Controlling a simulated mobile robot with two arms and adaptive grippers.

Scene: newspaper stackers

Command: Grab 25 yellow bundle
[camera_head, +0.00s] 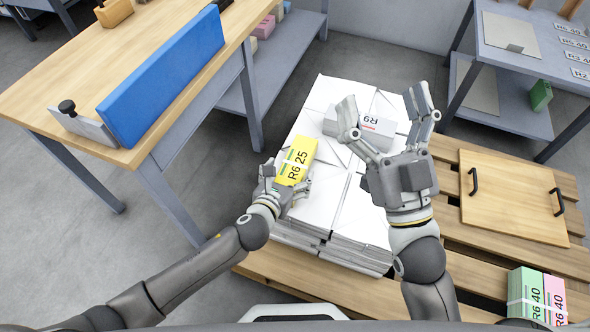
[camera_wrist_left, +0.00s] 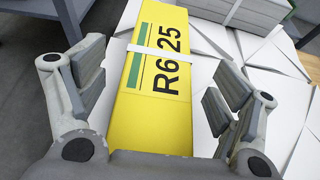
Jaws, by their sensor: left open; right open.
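The yellow bundle (camera_head: 297,160) marked "R6 25" lies on top of a stack of white newspaper sheets (camera_head: 345,215) on the wooden pallet. A white strap crosses it. My left gripper (camera_head: 285,182) is at the near end of the bundle. In the left wrist view, the yellow bundle (camera_wrist_left: 155,80) lies between the two open fingers of my left gripper (camera_wrist_left: 160,95), with a gap visible on each side. My right gripper (camera_head: 385,120) is open and empty above the stack, to the right of the yellow bundle, with its fingers pointing away.
A grey-white bundle (camera_head: 365,125) marked "R9" lies on the stack behind my right gripper. A wooden table with a blue block (camera_head: 165,75) stands at left. A board with black handles (camera_head: 512,195) and green and pink bundles (camera_head: 537,295) lie on the pallet at right.

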